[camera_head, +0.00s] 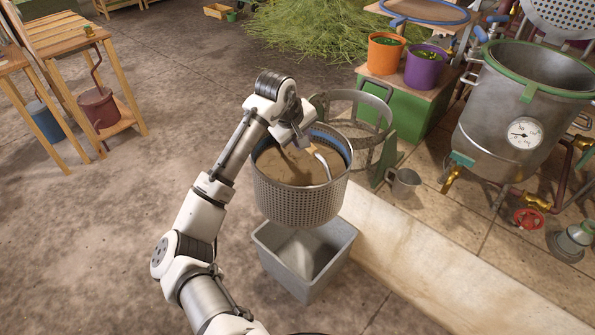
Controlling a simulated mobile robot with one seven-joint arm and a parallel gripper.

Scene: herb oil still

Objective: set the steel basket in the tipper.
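The steel basket (298,204) is a round, perforated metal tub with a blue band inside its rim and brown matter inside. It appears upright and hangs in front of the tipper. My gripper (304,146) is over the basket's mouth and appears shut on its curved handle (323,163); the fingertips are small and partly hidden. What looks like the tipper is an open round metal cage (364,101) on a green stand (389,159), just behind and right of the basket. The basket hides the cage's lower left part.
A grey square bin (318,270) stands below the basket. A metal mug (403,183) is right of the tipper. A green box (412,112) holds orange (383,56) and purple (424,68) buckets. The still pot (510,115) is at right.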

